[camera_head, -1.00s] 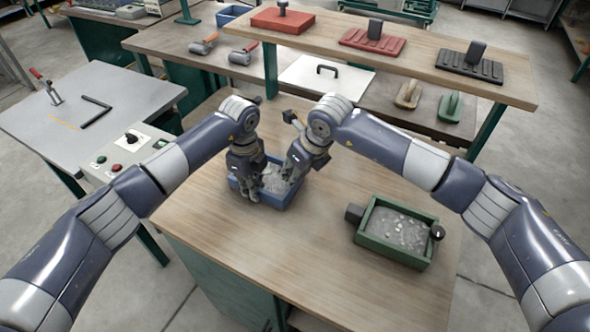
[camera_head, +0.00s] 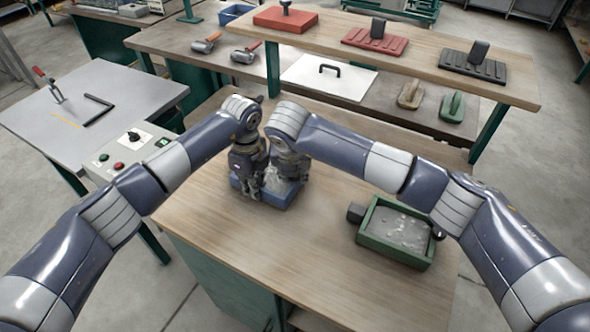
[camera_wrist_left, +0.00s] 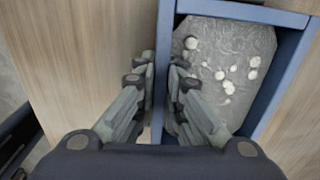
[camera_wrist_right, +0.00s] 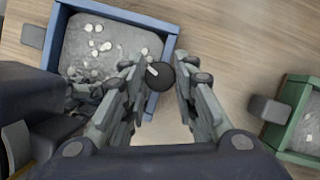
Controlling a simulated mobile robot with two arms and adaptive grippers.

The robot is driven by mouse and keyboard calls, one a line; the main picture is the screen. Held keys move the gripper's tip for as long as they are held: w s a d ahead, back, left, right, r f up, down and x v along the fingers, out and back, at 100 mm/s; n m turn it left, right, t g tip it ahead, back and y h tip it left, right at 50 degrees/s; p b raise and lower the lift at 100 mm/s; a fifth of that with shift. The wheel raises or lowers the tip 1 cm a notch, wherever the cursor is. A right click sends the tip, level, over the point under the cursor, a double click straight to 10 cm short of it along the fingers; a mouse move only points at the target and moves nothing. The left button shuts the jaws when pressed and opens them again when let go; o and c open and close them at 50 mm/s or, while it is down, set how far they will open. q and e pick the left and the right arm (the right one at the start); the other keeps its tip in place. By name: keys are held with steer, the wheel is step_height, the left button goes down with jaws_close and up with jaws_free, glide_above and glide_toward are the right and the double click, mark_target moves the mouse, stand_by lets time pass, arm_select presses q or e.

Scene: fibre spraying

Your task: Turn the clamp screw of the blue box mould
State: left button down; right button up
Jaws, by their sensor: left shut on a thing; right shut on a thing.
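The blue box mould (camera_head: 275,202) stands on the wooden bench, partly hidden by my grippers. Grey mix with pale pebbles lies in it. My left gripper (camera_head: 247,190) is shut on the mould's wall; in the left wrist view its fingers (camera_wrist_left: 160,76) straddle the blue wall (camera_wrist_left: 166,50). My right gripper (camera_head: 291,178) is at the mould's right side. In the right wrist view the black round clamp screw knob (camera_wrist_right: 160,77), with a pale mark, sits between its fingertips (camera_wrist_right: 161,80) beside the blue wall (camera_wrist_right: 115,14).
A green box mould (camera_head: 368,240) with grey mix stands to the right on the bench (camera_head: 300,255), with a black block on its left end. A shelf (camera_head: 420,70) behind carries red and black tools. The bench front is clear.

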steer(key=shift+m+h, duration=0.4)
steer(key=shift+m, duration=0.7)
steer(key=o, duration=1)
steer(key=shift+o, duration=0.2)
steer(key=shift+r, duration=0.1)
steer(key=v, duration=1.1)
steer(key=shift+a+r, duration=0.2)
steer(key=shift+r, duration=0.2)
